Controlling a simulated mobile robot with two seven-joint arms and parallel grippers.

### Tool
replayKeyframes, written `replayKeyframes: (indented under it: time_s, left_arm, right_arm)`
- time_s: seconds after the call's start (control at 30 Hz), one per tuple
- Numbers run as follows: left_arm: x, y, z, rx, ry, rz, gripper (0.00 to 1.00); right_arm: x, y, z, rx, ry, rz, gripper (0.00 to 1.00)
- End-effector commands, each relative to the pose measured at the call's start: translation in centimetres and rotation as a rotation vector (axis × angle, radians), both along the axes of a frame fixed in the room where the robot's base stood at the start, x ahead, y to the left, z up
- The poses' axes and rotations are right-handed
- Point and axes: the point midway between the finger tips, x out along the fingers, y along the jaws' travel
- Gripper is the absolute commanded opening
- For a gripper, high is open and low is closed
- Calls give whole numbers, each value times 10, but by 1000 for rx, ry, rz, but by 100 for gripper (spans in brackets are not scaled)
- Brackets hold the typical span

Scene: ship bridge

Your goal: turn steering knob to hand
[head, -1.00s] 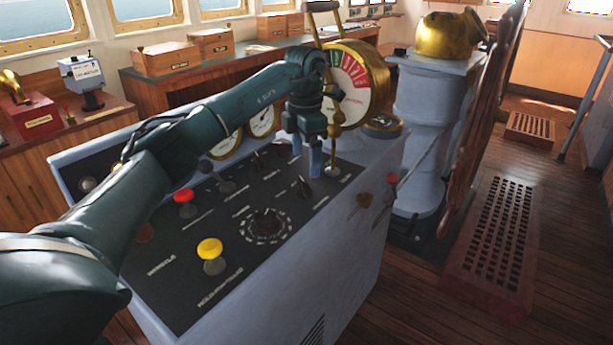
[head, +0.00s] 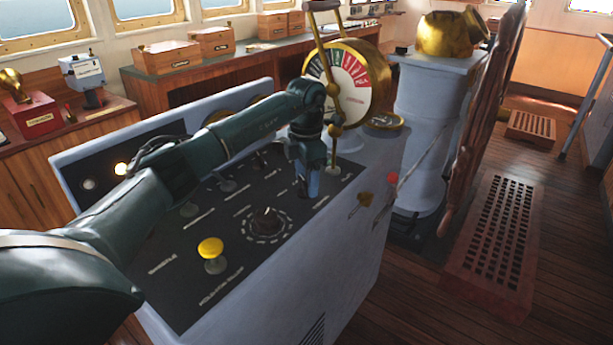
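The grey console (head: 345,255) has a black top panel with several knobs and labels too small to read surely. My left gripper (head: 308,188) points down at a small black knob (head: 302,187) near the panel's right part. The fingertips are at the knob and largely hide it. I cannot tell whether they are closed on it, or which way its pointer faces. A larger black dial knob (head: 266,219) with a marked ring is left of and nearer than the gripper. Another small black knob (head: 258,160) lies behind my arm. My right gripper is not in view.
A brass telegraph (head: 350,83) with an upright lever (head: 325,60) stands just behind my gripper. A yellow button (head: 210,248) is near the front left, and a red knob (head: 392,179) is on the console's right side. A lamp (head: 121,168) glows on the back panel.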

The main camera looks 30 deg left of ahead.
Motion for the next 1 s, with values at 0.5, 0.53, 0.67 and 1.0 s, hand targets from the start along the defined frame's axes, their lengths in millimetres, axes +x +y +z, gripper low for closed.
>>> replayKeyframes:
  time_s: [0.5,0.53,0.67,1.0]
  left_arm:
    - [0,0,1,0,0,16,34]
    - [0,0,1,-1,1,24,34]
    - [0,0,2,0,1,73,34]
    - [1,1,4,-2,1,336,34]
  right_arm:
    - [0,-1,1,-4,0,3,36]
    - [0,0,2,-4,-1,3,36]
    - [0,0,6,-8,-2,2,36]
    - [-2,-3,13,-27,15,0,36]
